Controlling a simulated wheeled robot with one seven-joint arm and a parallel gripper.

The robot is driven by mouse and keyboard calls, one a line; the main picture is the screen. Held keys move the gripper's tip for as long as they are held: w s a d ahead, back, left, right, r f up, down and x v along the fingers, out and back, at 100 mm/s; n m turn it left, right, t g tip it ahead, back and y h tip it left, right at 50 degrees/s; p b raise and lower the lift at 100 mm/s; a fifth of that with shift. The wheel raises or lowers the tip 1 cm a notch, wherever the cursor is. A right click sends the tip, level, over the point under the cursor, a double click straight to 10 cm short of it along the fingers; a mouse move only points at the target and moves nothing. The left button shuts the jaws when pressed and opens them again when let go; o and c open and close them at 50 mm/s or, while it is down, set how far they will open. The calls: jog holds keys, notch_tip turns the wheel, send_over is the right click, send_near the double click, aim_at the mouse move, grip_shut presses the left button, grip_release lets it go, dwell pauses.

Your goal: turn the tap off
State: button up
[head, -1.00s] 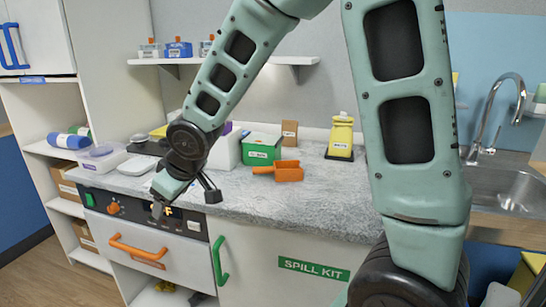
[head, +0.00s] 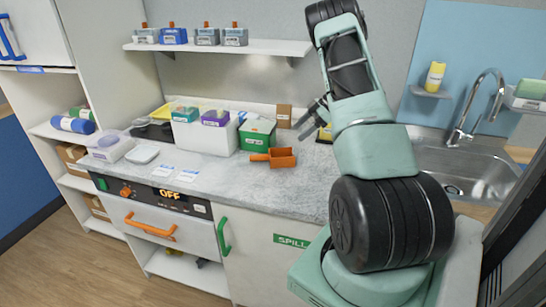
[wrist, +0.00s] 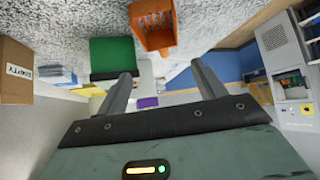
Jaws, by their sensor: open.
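The tap (head: 482,100) is a tall curved chrome spout at the right in the head view, with its base behind the metal sink (head: 480,172). A small lever shows low on the tap. Whether water runs from it I cannot tell. My gripper (head: 314,116) is raised above the back of the counter, well left of the tap and apart from it. In the wrist view its two fingers (wrist: 163,88) are spread with nothing held between them. The tap does not show in the wrist view.
An orange scoop (head: 282,158), green box (head: 257,133) and white bin (head: 205,137) stand on the counter (head: 240,190). A cardboard box (wrist: 15,70) is at the wrist view's left. A soap shelf (head: 432,92) is left of the tap. My arm hides part of the counter.

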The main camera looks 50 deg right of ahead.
jog(key=p, duration=0.3)
send_near(269, 154)
jog(key=x, duration=0.5)
jog(key=shift+s+d+f, duration=0.2)
jog(key=shift+s+f, duration=0.1)
jog(key=shift+s, duration=0.05)
jog(key=p+x, duration=0.1)
jog(key=x, duration=0.1)
jog(key=p+x, duration=0.2)
jog(key=shift+w+a, duration=0.2)
jog(key=shift+a, duration=0.2)
jog(key=shift+w+a+f, duration=0.15)
jog(key=shift+w+f, duration=0.05)
jog(key=shift+f, duration=0.25)
jog(key=c, duration=0.7)
jog(key=shift+r, duration=0.1)
